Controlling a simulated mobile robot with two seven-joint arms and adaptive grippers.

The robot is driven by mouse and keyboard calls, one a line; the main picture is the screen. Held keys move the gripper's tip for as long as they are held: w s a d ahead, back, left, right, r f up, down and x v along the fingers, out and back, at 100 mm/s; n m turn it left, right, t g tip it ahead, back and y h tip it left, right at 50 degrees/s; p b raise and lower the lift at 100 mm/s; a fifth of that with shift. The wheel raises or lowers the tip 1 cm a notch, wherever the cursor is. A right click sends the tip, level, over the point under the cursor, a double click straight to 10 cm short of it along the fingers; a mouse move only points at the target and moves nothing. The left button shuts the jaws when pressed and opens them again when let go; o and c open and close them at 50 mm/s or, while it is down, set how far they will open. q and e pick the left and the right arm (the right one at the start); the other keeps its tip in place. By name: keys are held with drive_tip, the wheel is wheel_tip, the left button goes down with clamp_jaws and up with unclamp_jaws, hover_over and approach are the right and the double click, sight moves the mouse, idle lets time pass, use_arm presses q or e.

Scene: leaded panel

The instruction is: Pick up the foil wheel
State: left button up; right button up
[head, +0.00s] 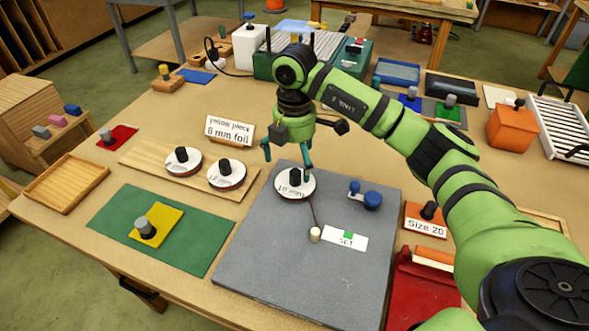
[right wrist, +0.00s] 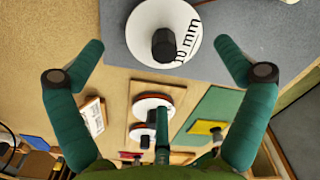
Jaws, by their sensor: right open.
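A foil wheel marked "10 mm" (head: 303,188), a white disc with a black knob, lies on the grey board (head: 270,245). My right gripper (head: 287,158) is open and empty above and just behind it. The right wrist view shows the same wheel (right wrist: 142,30) near the top, its knob between the spread fingertips (right wrist: 158,45) in the picture; no contact shows. Two more wheels, a left one (head: 190,164) and a right one (head: 234,175), lie on a wooden strip (head: 140,158); their labels are too small to read surely. My left gripper is out of view.
A sign (head: 229,130) reads "yellow piece 8 mm foil". A yellow piece (head: 165,222) with a grey knob lies on a green mat (head: 115,218). A wooden tray (head: 62,184) stands left.

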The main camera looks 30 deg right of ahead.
sight(295, 172)
drive_tip(key=f+p, duration=0.1)
drive_tip(key=s+f+p, duration=0.1)
drive_tip(key=shift+a+f, duration=0.15)
drive_tip(key=shift+f, duration=0.15)
wheel_tip(295, 172, down, 3)
drive_tip(key=shift+w+r+p, duration=0.15)
drive_tip(key=shift+p, duration=0.15)
drive_tip(key=shift+f, duration=0.4)
drive_tip(key=shift+c, duration=0.8)
drive_tip(key=c, duration=0.6)
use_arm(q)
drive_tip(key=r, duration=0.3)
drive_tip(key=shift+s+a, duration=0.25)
